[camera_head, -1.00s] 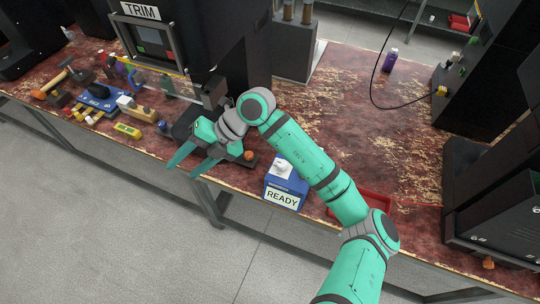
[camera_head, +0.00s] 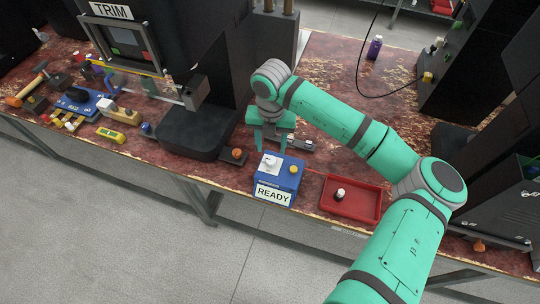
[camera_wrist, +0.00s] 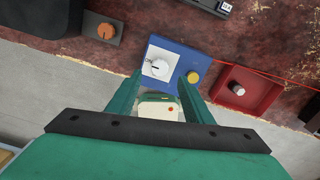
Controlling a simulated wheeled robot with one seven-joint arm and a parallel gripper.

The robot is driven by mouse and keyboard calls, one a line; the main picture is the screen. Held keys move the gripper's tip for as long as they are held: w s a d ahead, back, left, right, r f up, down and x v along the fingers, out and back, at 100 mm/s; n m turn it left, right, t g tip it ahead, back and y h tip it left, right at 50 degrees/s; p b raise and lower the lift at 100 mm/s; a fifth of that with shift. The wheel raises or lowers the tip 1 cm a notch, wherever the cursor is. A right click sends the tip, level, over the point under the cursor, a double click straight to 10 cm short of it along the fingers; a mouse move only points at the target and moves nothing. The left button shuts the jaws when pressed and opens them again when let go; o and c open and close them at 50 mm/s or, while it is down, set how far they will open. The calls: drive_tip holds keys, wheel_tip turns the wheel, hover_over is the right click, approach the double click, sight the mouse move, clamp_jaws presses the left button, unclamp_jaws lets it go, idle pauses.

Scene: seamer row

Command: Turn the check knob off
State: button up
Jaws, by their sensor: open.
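A blue box (camera_head: 290,178) with a READY sign on its front stands at the bench's front edge. On its top are a white knob (camera_head: 270,162) on a white plate and a yellow button (camera_head: 294,169). In the wrist view the white knob (camera_wrist: 160,67) shows with small dark lettering on its left, too small to read surely. My gripper (camera_head: 270,146) points down at the back of the blue box, close to the white knob. In the wrist view its fingers (camera_wrist: 162,84) are apart, with nothing held between them. I cannot tell whether they touch the box.
A red tray (camera_head: 361,210) holding a small white-and-black knob-like piece (camera_head: 340,194) lies right of the box. A dark block with an orange knob (camera_head: 237,153) sits left. A dark machine with a TRIM sign (camera_head: 111,11) stands at back left. Tools crowd the left bench.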

sight(271, 160)
wheel_tip(271, 160, down, 5)
drive_tip(key=shift+s+f, duration=0.1)
drive_tip(key=shift+f, duration=0.65)
drive_tip(key=c, duration=1)
